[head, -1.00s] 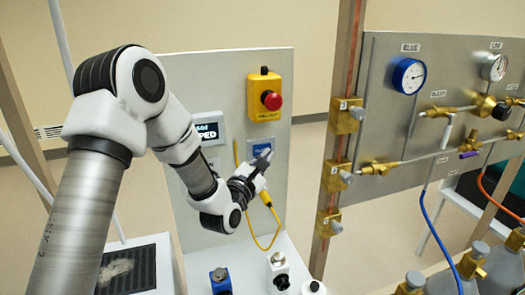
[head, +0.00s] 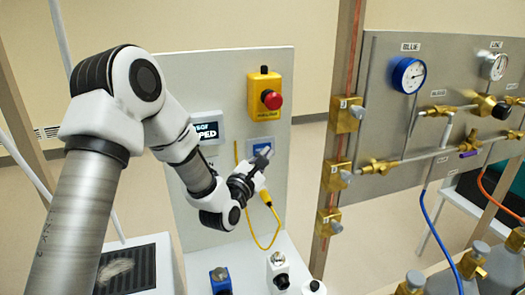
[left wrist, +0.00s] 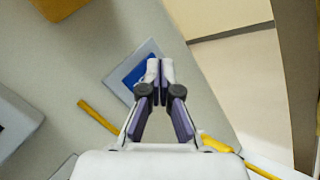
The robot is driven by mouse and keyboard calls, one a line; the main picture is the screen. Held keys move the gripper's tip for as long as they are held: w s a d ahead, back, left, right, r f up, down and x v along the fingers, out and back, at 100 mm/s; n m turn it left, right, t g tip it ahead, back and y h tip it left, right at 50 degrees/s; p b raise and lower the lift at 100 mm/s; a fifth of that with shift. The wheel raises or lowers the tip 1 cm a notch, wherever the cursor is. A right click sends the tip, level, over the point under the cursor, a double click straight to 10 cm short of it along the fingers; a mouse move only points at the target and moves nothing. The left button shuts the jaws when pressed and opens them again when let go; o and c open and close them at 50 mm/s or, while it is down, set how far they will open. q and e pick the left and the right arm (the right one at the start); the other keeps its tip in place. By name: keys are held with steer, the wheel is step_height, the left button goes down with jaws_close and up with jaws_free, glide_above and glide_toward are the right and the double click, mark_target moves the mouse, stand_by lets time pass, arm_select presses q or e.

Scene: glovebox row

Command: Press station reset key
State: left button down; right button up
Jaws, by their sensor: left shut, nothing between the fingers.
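The blue key (head: 254,144) sits on a pale square plate on the upright grey panel, below the red emergency button. My left gripper (head: 264,153) is shut and empty in front of the key's plate and covers part of it. In the left wrist view the blue key (left wrist: 134,76) shows just left of the shut fingertips (left wrist: 160,66), which overlap the plate's right side. I cannot tell whether the fingertips touch it. My right gripper is not in view.
A yellow box with a red button (head: 271,99) is above the key. A display (head: 207,129) is to its left, partly behind my arm. A yellow cable (head: 277,229) hangs below. A gas panel with a blue gauge (head: 409,75) stands to the right.

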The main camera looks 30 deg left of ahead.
arm_select(q)
steer(key=shift+w+a, duration=0.35)
steer(key=shift+a, duration=0.1)
stand_by(0.7)
steer(key=shift+d, duration=0.1)
steer(key=shift+s+d+b, duration=0.25)
steer(key=shift+s+b, duration=0.05)
steer(key=shift+b, duration=0.1)
steer(key=shift+s+d, duration=0.25)
steer(key=shift+d, duration=0.05)
steer(key=s+d+b, duration=0.1)
steer(key=d, duration=0.1)
steer(key=s+d+b, duration=0.1)
steer(key=s, duration=0.1)
steer(key=shift+s+d, duration=0.15)
steer(key=shift+d, duration=0.2)
